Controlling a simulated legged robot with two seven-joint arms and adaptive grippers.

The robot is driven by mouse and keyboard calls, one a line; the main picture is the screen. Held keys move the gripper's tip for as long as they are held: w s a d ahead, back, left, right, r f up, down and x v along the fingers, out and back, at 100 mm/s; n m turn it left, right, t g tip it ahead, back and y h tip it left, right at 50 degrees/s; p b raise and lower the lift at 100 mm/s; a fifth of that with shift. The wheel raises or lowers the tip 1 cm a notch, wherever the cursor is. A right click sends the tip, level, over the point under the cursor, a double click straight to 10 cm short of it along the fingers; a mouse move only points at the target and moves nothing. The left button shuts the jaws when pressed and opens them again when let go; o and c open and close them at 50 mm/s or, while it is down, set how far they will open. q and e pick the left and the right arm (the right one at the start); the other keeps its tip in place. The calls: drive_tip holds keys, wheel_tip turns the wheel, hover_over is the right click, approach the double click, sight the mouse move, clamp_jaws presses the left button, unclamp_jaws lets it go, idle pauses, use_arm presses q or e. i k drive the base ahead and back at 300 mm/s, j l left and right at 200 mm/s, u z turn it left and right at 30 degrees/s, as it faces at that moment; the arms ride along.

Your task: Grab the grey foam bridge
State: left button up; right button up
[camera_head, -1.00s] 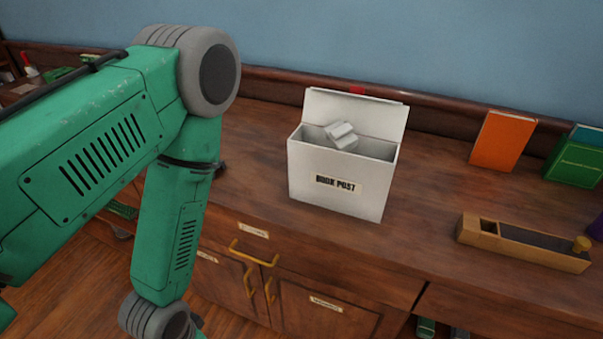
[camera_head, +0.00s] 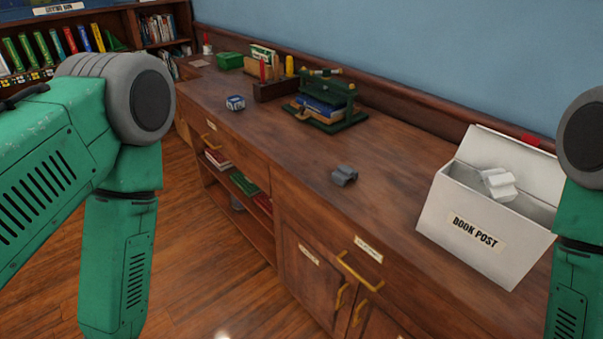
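In the head view a small grey foam bridge (camera_head: 344,175) lies on the wooden counter (camera_head: 390,220), near its front edge and left of the white book post box. It stands apart from other objects. Parts of both my green arms show at the left and right edges of the view. My left and right grippers are both outside the picture, so neither shows near the bridge.
The white BOOK POST box (camera_head: 478,232) has its lid up and a whitish block (camera_head: 497,184) in its opening. A green press (camera_head: 326,100) with books and a small blue-and-white box (camera_head: 235,103) stand further left. The counter around the bridge is clear.

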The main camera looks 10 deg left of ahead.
sight(343, 173)
drive_tip(key=z, duration=0.45)
drive_tip(key=j+z, duration=0.4)
drive_tip(key=i+j+z, duration=0.1)
drive_tip(key=j+z, duration=0.15)
drive_tip(key=z, duration=0.2)
drive_tip(key=j+z, duration=0.4)
drive_tip(key=k+j+z, duration=0.1)
drive_tip(key=z, duration=0.35)
drive_tip(key=j, duration=0.1)
